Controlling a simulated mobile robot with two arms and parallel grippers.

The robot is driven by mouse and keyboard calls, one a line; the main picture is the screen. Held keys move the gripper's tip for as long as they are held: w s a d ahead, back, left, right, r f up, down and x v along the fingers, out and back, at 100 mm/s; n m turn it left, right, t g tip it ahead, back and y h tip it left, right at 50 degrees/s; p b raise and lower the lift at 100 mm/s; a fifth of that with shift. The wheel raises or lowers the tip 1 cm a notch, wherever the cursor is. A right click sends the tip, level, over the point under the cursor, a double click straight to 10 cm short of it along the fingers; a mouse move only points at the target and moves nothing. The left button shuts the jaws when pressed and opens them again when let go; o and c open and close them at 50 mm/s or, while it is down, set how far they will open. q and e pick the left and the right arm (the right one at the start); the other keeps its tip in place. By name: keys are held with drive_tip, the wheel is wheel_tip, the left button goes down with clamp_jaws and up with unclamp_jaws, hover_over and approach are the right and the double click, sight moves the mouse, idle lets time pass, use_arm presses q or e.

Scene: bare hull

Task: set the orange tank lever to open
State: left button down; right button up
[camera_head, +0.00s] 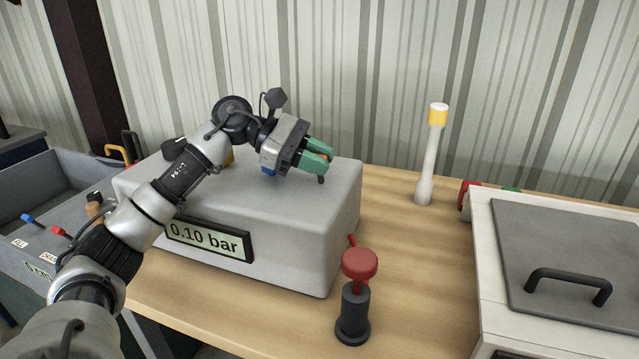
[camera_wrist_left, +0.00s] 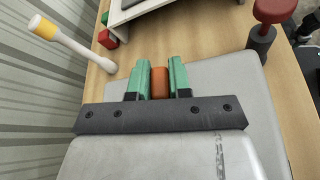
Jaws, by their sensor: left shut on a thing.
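The orange lever (camera_wrist_left: 160,83) shows between the green fingertips in the left wrist view. In the head view only a small bit of orange shows between them, at the right end of the grey box's top. My left gripper (camera_head: 316,156) is shut on this orange piece, with a finger on each side. The grey box (camera_head: 290,225) carries a display reading 0.10 bar (camera_head: 208,240). The fingers hide most of the lever and its base, so I cannot tell its setting. My right gripper is not in view.
A red mushroom button on a black post (camera_head: 354,300) stands in front of the box. A white post with a yellow band (camera_head: 432,155) stands behind. A white case with a grey lid (camera_head: 560,255) is at right. Grey bins with small levers (camera_head: 45,225) are at left.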

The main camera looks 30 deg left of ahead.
use_arm(q)
drive_tip(key=shift+s+d+f+m+t+b, duration=0.1)
drive_tip(key=shift+s+m+t+b, duration=0.35)
drive_tip(key=shift+b, duration=0.6)
drive_tip(key=shift+w, duration=0.1)
drive_tip(key=c, duration=1)
unclamp_jaws()
drive_tip(key=shift+c, duration=0.2)
drive_tip(key=b+v, duration=0.1)
drive_tip(key=v, duration=1)
